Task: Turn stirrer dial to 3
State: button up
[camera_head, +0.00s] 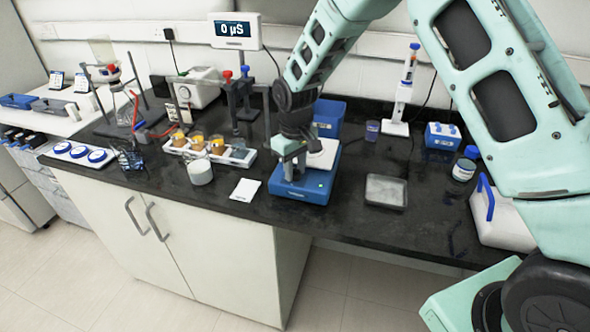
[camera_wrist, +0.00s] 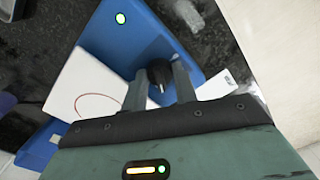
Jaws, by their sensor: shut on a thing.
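The stirrer is a blue box with a white square top plate (camera_head: 322,155) and a blue body (camera_head: 303,190), standing on the black bench near its front edge. In the wrist view its blue body (camera_wrist: 124,50) shows a lit green spot, and its white plate (camera_wrist: 92,85) lies at left. The black dial (camera_wrist: 159,72) sits between the fingertips of my gripper (camera_wrist: 160,82), which is shut on it. The dial's pale pointer mark is small, and I cannot read any scale numbers. In the head view my gripper (camera_head: 288,168) hides the dial.
A tray of amber-filled beakers (camera_head: 243,158) stands left of the stirrer, with a white card (camera_head: 245,189) in front. A clear dish (camera_head: 386,191) lies to the right. A blue bin (camera_head: 329,117) and a pipette stand (camera_head: 396,127) are behind.

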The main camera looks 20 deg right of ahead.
jog(key=m, duration=0.4)
jog(key=shift+m, duration=0.3)
jog(key=m, duration=0.4)
jog(key=shift+m, duration=0.3)
jog(key=m+p, duration=0.1)
jog(key=m, duration=0.3)
jog(key=shift+r+m, duration=0.1)
jog(key=shift+m, duration=0.2)
jog(key=shift+m+p, duration=0.75)
jog(key=shift+m, duration=1.35)
jog(key=o, duration=1)
jog(key=shift+c, duration=0.2)
